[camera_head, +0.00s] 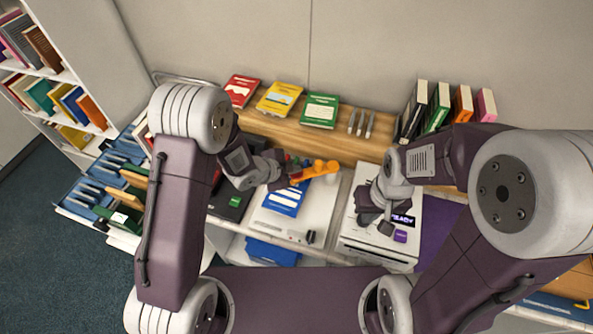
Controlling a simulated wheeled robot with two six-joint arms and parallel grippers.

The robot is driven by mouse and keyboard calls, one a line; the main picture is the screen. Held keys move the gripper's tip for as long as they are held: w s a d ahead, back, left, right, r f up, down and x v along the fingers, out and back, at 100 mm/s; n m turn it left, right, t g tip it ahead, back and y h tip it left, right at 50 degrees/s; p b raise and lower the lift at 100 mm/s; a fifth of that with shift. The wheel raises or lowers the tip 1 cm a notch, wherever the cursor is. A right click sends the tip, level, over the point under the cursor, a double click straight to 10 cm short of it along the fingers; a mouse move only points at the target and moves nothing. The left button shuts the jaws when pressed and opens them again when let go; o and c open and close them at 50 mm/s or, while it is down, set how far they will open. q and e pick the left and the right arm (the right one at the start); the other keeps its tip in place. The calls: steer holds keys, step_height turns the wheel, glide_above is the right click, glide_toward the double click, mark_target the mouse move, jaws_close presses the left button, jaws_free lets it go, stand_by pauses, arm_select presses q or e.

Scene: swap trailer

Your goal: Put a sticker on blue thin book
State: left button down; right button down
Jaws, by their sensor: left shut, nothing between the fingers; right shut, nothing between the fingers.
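A thin blue book with a pale label area (284,198) lies on a white flat device (262,216) in the middle of the workspace. My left gripper (286,178) is shut and empty, just above the upper left part of this book; I cannot tell whether it touches. My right gripper (376,222) is shut and empty above a white machine with a dark lit display (352,240). A small purple square (400,236) is at this machine's front; I cannot tell whether it is a sticker. No sticker can be made out for certain.
Red (241,90), yellow (279,98) and green (320,110) books lie on the wooden shelf (345,146) behind. Upright books (438,106) stand at right. An orange tool (316,171) is beside my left gripper. A blue bin (272,252) sits below the counter.

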arm_select(q)
steer(key=shift+r+p, duration=0.9)
steer(key=shift+r, duration=0.2)
steer(key=shift+r, duration=0.1)
step_height(320, 180, up, 5)
steer(key=p, duration=0.4)
stand_by(0.4)
